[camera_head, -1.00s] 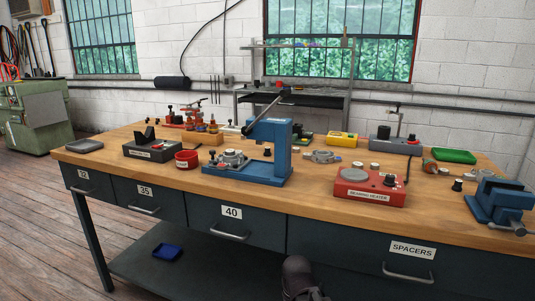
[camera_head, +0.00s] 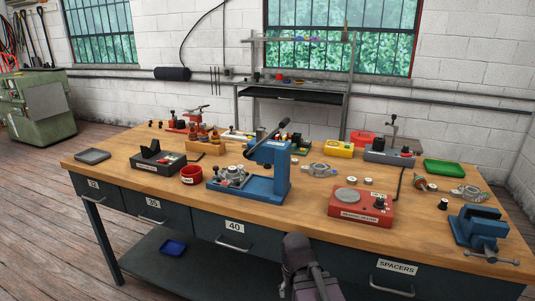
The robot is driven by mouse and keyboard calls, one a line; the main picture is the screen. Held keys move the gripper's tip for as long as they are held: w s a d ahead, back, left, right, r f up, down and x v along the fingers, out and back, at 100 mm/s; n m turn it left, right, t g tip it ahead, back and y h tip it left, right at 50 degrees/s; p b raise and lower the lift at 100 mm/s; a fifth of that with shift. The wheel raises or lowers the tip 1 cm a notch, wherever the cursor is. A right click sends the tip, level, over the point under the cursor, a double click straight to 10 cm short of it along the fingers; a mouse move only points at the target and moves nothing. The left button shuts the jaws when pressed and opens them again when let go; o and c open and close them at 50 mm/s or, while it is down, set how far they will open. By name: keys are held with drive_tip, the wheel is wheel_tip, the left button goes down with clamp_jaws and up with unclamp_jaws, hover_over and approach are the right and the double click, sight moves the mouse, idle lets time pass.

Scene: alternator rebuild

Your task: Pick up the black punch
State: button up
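I cannot pick out the black punch with certainty. A small black cylinder (camera_head: 443,204) stands on the right of the workbench (camera_head: 130,187), left of the blue vise, but I cannot tell if it is a punch. Several thin dark tools (camera_head: 214,76) hang on the back wall, too small to identify. A dark part of my arm shows at the bottom centre, in front of the bench. The fingertips of my gripper do not show.
On the bench are a blue press (camera_head: 273,165) with a raised black lever, a red bearing heater (camera_head: 361,207), a red cup (camera_head: 191,174), a blue vise (camera_head: 478,228) and a green tray (camera_head: 444,167). A blue bin (camera_head: 173,247) lies on the lower shelf.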

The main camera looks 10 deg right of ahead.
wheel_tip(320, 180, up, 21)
drive_tip(key=p, duration=1.9)
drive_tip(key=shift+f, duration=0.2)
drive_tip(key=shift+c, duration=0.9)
